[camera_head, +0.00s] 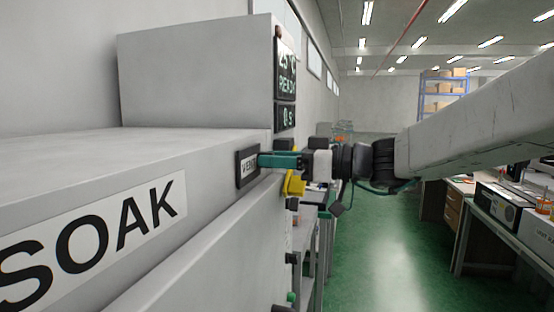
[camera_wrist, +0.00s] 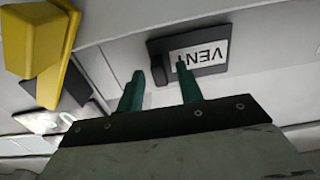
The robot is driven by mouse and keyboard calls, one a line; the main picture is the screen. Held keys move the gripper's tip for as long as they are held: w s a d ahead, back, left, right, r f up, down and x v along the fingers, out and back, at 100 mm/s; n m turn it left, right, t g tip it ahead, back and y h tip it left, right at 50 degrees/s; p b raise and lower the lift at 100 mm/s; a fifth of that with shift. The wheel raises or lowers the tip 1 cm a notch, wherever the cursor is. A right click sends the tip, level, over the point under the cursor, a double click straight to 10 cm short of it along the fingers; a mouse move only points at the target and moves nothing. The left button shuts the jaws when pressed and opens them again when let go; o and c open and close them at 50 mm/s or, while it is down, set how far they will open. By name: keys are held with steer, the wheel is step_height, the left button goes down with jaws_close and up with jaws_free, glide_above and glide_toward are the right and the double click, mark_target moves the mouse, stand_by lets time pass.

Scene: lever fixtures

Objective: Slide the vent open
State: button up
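The vent (camera_head: 247,166) is a dark plate with a white VENT label, on the front of the grey cabinet beside the SOAK label. In the wrist view the vent plate (camera_wrist: 215,55) is upside down, just beyond my fingertips. My gripper (camera_head: 264,160) reaches in from the right, its green fingers close to or touching the plate. In the wrist view my gripper (camera_wrist: 161,72) has its two fingers apart. One fingertip overlaps the label and the other is just beyond the plate's left end. I cannot tell whether either touches it.
A yellow handle (camera_head: 295,184) sticks out just below the vent; it also shows in the wrist view (camera_wrist: 40,45). A dark display panel (camera_head: 286,85) stands above. More small fittings line the cabinet front below. The green aisle floor (camera_head: 385,250) is clear.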

mark_target(240, 167)
steer(key=shift+c, duration=0.3)
jaws_close()
steer(key=s+a, duration=0.1)
steer(key=s, duration=0.1)
steer(key=s+a, duration=0.1)
steer(key=s, duration=0.2)
steer(key=s+a, duration=0.1)
steer(key=s, duration=0.2)
steer(key=shift+s+a, duration=0.15)
steer(key=shift+s, duration=0.2)
steer(key=shift+o, duration=0.3)
jaws_free()
steer(key=shift+s, duration=0.15)
